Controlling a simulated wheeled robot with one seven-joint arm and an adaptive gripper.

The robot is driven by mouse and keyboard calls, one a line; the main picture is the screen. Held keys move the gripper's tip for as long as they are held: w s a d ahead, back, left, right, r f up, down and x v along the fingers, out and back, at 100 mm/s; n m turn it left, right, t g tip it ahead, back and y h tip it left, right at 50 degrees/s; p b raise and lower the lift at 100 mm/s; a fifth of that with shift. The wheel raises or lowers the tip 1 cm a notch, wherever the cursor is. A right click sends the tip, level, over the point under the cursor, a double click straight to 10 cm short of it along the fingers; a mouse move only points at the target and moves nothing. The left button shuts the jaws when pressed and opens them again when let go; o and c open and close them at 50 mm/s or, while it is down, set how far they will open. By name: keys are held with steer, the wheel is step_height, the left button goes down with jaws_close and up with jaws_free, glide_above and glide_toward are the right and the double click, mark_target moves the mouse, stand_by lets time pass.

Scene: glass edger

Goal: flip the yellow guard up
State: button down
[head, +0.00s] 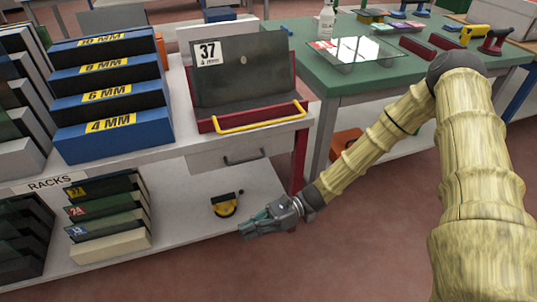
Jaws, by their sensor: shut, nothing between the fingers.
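The yellow guard (262,117) shows as a thin yellow bar lying low along the front of a red-edged tray on the white bench. My gripper (246,230) is shut and empty. In the picture it is well below the guard, in front of the bench and over the lower shelf area. It points left and is apart from the guard.
A blue stepped rack (112,127) stands left of the tray. A drawer (241,157) is under the bench top. A yellow-and-black round item (226,205) sits on the lower shelf near my gripper. A green table (330,75) with glass stands at the back right.

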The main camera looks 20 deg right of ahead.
steer(key=w+d+r+m+t+y+b, duration=0.2)
steer(key=w+d+b, duration=0.4)
steer(key=d, duration=0.3)
steer(key=w+d+r+m+t+y+b, duration=0.2)
steer(key=w+d+r+t+y+b, duration=0.3)
steer(key=w+d+y+b, duration=0.1)
steer(key=w+d+y, duration=0.1)
steer(key=w+d, duration=0.1)
steer(key=d, duration=0.1)
steer(key=shift+w+b, duration=0.15)
steer(key=shift+b, duration=0.2)
steer(key=d+r+b+x, duration=0.2)
steer(key=b+x, duration=0.2)
steer(key=x, duration=0.8)
steer(key=shift+w+a+r+b, duration=0.2)
steer(key=shift+w+r+b, duration=0.1)
steer(key=shift+r+b, duration=0.1)
steer(key=shift+r+t+p, duration=0.1)
steer(key=shift+t+p, duration=0.2)
steer(key=shift+s+r+m+t+p, duration=0.1)
steer(key=shift+r+m+t+p, duration=0.05)
steer(key=shift+m+t+p, duration=0.45)
